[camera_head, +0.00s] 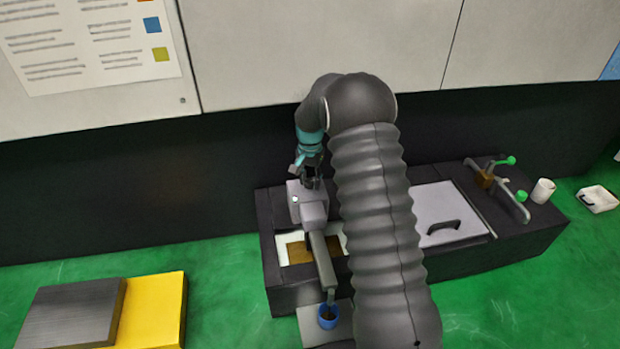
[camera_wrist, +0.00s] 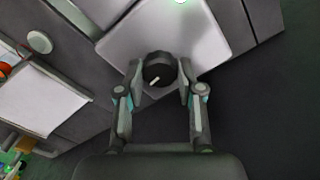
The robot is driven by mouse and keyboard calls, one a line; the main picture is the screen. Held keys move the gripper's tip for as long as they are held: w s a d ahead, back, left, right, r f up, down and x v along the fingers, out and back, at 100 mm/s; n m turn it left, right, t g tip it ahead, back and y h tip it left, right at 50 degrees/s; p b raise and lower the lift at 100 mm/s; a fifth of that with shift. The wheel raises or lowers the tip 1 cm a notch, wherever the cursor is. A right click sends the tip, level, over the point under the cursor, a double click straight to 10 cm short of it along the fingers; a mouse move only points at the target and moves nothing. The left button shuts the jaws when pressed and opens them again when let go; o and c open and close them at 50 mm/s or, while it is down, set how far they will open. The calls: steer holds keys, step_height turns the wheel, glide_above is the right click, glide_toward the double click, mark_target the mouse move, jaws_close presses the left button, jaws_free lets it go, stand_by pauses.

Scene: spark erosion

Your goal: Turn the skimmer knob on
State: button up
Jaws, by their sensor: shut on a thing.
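The skimmer knob (camera_wrist: 158,66) is a dark round knob with a white pointer mark. In the wrist view it sits at the near edge of a light grey housing, and its mark points down and to the left. My gripper (camera_wrist: 161,80) has one finger on each side of the knob and is shut on it. In the head view my gripper (camera_head: 312,180) is at the back of the grey skimmer housing (camera_head: 312,208); the knob cannot be made out clearly there. The skimmer's long arm runs forward to a blue cup (camera_head: 328,322).
The skimmer stands on a dark bench (camera_head: 283,297) beside an open tray section. A grey lid with a black handle (camera_head: 443,227), green-handled valves (camera_head: 510,160) and a white cup (camera_head: 543,190) are at right. A yellow platform (camera_head: 158,305) stands at left. A dark wall is behind.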

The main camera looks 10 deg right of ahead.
mark_target(310, 181)
steer(key=shift+m, duration=0.9)
steer(key=o, duration=1.2)
steer(key=shift+c, duration=0.2)
steer(key=shift+r, duration=0.1)
step_height(310, 181, up, 12)
